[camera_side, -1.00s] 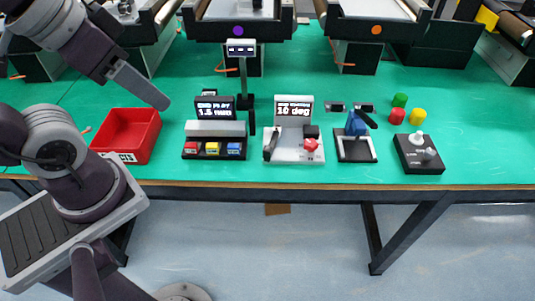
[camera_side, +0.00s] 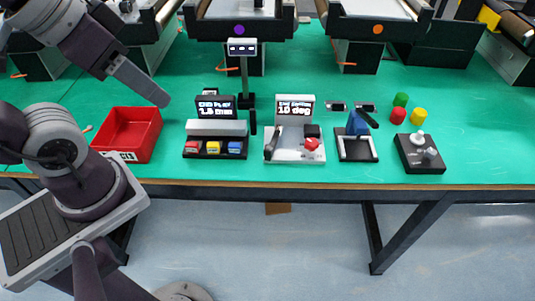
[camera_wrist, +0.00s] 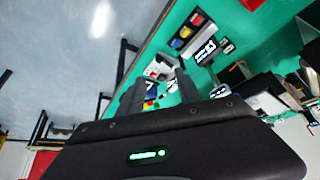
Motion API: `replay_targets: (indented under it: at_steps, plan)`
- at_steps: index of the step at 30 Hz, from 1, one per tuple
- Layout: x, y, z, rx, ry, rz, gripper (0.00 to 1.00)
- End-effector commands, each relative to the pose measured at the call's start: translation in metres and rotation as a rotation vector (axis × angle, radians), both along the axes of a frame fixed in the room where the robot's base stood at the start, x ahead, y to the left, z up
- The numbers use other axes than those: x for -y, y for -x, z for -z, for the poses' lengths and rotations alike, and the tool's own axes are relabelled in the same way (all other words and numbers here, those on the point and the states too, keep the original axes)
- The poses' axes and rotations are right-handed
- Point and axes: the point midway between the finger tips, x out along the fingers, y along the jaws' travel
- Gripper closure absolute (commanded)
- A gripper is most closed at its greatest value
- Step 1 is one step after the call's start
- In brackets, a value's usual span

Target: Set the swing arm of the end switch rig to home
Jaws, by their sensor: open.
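The end switch rig (camera_side: 284,156) is a white base with an upright display on the table, mid-picture in the side view. Its display (camera_side: 295,107) appears to read "10 deg". A dark lever (camera_side: 271,146) stands tilted at the left of the base, and a red knob (camera_side: 312,144) and a black block sit at the right. I cannot tell for sure which part is the swing arm. My gripper (camera_side: 150,90) is well left of the rig, above the red bin, and touches nothing. In the wrist view my gripper (camera_wrist: 158,90) is open and empty, with the rig small beyond the fingers.
A red bin (camera_side: 150,140) stands at left. A rig with coloured buttons (camera_side: 215,131) is just left of the end switch rig. A blue lever stand (camera_side: 356,137), a black joystick box (camera_side: 420,153) and coloured cylinders (camera_side: 400,100) are at right. Conveyors line the back.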

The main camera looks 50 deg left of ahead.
Motion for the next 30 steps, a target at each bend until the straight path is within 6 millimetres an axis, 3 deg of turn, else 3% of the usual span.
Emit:
replay_targets:
  at_steps: [4,5,6,9,11,15,17,20,22,26,30]
  plan:
    - [0.0,-0.002,-0.046,0.011,0.001,0.0,0.58]
    - [-0.003,-0.001,-0.044,-0.031,-0.037,0.036,0.58]
    - [-0.015,0.001,-0.026,-0.125,-0.147,0.133,0.58]
    - [-0.045,-0.003,-0.002,-0.304,-0.419,0.362,0.58]
    - [-0.063,-0.011,0.005,-0.399,-0.595,0.505,0.58]
    - [-0.091,-0.05,0.004,-0.583,-1.048,0.845,0.58]
    - [-0.091,-0.075,-0.003,-0.639,-1.26,0.982,0.58]
    - [-0.071,-0.122,-0.019,-0.698,-1.63,1.187,0.58]
    - [-0.041,-0.153,-0.03,-0.711,-1.899,1.304,0.58]
    - [0.047,-0.194,-0.043,-0.665,-2.414,1.446,0.58]
    - [0.041,-0.195,0.013,-0.682,-2.405,1.445,0.58]
